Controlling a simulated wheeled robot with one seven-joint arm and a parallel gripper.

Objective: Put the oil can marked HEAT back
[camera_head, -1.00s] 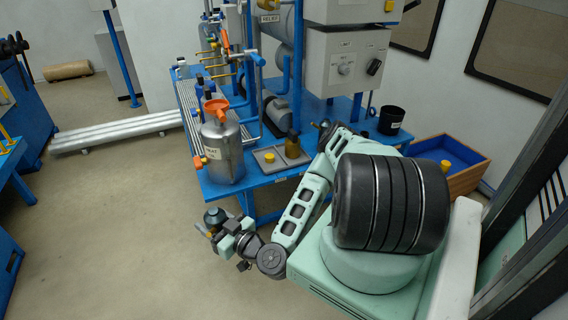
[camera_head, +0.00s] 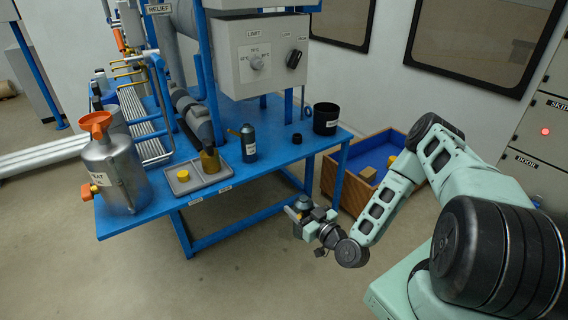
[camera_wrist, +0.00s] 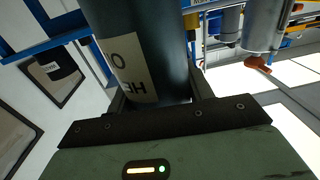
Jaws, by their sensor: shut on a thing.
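My gripper (camera_head: 298,213) is shut on a dark blue-grey oil can (camera_wrist: 150,35), off the front right of the blue table and below its top. In the wrist view the can fills the space between the fingers; its pale label shows "HE" and an "O", the rest turned out of sight. In the head view the held can (camera_head: 304,202) is small and its label cannot be read. A grey two-part tray (camera_head: 205,184) lies on the table with a yellow-capped item (camera_head: 183,175) and an amber oil can (camera_head: 210,160). A second dark can (camera_head: 248,143) stands just right of the tray.
A silver tank (camera_head: 118,172) with an orange funnel (camera_head: 95,122) stands at the table's left. A black cup (camera_head: 325,118) and small black cap (camera_head: 297,138) stand at the right. A blue-lined wooden crate (camera_head: 345,190) is on the floor. Pipes and a control box (camera_head: 262,58) rise behind.

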